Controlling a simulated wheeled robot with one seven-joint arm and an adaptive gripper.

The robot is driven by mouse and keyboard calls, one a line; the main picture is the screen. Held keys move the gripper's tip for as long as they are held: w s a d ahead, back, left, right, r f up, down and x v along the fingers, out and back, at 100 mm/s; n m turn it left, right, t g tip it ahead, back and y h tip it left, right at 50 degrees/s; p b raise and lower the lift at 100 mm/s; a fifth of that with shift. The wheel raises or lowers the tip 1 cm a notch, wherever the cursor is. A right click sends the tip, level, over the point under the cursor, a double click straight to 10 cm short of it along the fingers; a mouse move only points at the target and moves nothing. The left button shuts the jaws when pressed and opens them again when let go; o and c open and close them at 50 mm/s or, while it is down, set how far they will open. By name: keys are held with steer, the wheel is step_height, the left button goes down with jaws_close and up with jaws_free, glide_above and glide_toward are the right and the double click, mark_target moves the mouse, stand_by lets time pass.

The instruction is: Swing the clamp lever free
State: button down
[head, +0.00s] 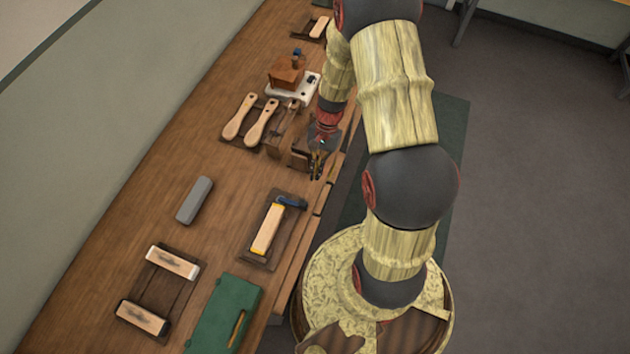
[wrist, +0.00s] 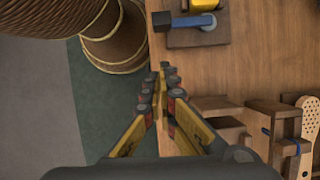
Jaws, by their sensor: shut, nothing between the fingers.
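The clamp lever is most likely the blue-handled lever (head: 291,202) at the far-right corner of a dark wooden fixture board (head: 253,248). It lies close by the end of a pale brush block (head: 267,229) with yellow edges. In the wrist view the blue lever (wrist: 194,21) lies across the dark board, just below the yellow-edged block (wrist: 204,4). My gripper (head: 316,176) is at the bench's front edge, beyond the lever in the head view and apart from it. In the wrist view my gripper (wrist: 166,70) has its fingertips together and empty, below the lever.
Wooden stands (wrist: 271,121) are close right of my fingers in the wrist view. Wooden paddles (head: 238,117), a white device (head: 301,88), a grey bar (head: 195,200), a green case (head: 211,315) and another brush fixture (head: 177,281) are on the bench (head: 150,215). Bare bench separates gripper and lever.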

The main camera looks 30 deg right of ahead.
steer(key=v, duration=0.5)
steer(key=shift+w+d+r, duration=0.1)
steer(key=shift+w+r, duration=0.1)
stand_by(0.4)
steer(key=s+a+r+n+t+h+b, duration=0.1)
steer(key=s+a+r+n+t+b, duration=0.1)
steer(key=r, duration=0.6)
steer(key=s+a+r+n+t+h+b, duration=0.1)
steer(key=s+a+r+n+t+b, duration=0.2)
steer(key=r, duration=0.6)
steer(key=s+a+r+n+t+h+b, duration=0.1)
steer(key=s+a+r+n+t+b, duration=0.2)
steer(key=r, duration=0.6)
steer(key=shift+s+a+r+n+h, duration=0.3)
steer(key=shift+s+a+n, duration=0.8)
steer(key=shift+s+n, duration=0.85)
